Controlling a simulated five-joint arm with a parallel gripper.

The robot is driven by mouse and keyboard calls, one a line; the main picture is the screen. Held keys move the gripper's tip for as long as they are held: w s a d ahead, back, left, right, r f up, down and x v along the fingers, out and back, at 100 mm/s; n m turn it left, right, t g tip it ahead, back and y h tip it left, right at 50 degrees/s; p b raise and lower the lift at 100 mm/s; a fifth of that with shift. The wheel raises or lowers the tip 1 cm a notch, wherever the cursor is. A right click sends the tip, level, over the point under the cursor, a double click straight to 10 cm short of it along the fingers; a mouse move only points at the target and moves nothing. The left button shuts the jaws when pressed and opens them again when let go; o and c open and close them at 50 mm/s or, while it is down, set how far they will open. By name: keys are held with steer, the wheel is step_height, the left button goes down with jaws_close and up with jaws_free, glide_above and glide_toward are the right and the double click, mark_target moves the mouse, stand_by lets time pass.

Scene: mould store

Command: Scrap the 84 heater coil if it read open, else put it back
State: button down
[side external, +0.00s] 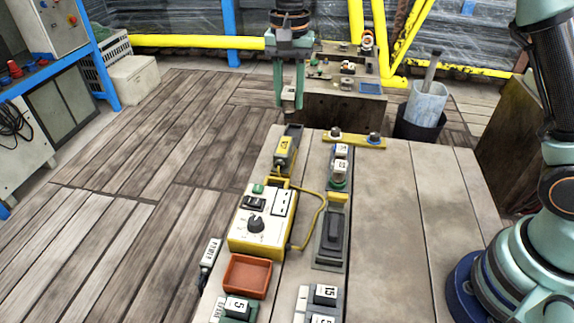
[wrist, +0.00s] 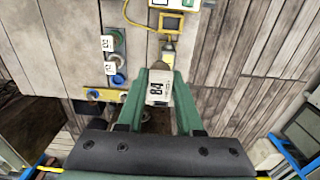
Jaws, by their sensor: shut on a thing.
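My gripper (side external: 289,100) is at the back, above the far end of the bench, with green fingers pointing down. In the wrist view my gripper (wrist: 158,95) is shut on a white-faced block marked 84, the heater coil (wrist: 158,88). The coil sits between the fingertips; its lower part is hidden. A white and yellow tester (side external: 262,225) with a dial and a yellow cable stands on the bench. A dark holder with a yellow face (side external: 285,150) stands behind it, close below my gripper. I cannot read any result on the tester.
A red tray (side external: 247,291) is in front of the tester. Numbered blocks (side external: 325,294) stand at the front and others (side external: 341,150) further back. A yellow bar with knobs (side external: 355,141) is at the far edge. A black tub (side external: 419,128) stands beyond. The bench's right half is clear.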

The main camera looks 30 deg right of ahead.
steer(key=shift+w+d+f, duration=0.1)
steer(key=shift+d+f, duration=2.5)
steer(key=shift+d, duration=0.2)
steer(key=shift+s+d+f, duration=0.1)
steer(key=shift+d+f, duration=2.5)
steer(key=shift+d, duration=0.25)
steer(key=shift+w+d+f, duration=0.1)
steer(key=shift+d+f, duration=2.5)
steer(key=shift+d, duration=0.2)
steer(key=shift+f, duration=0.75)
steer(key=shift+c, duration=0.4)
jaws_free()
step_height(320, 180, up, 8)
steer(key=shift+f, duration=0.25)
steer(key=shift+r, duration=0.1)
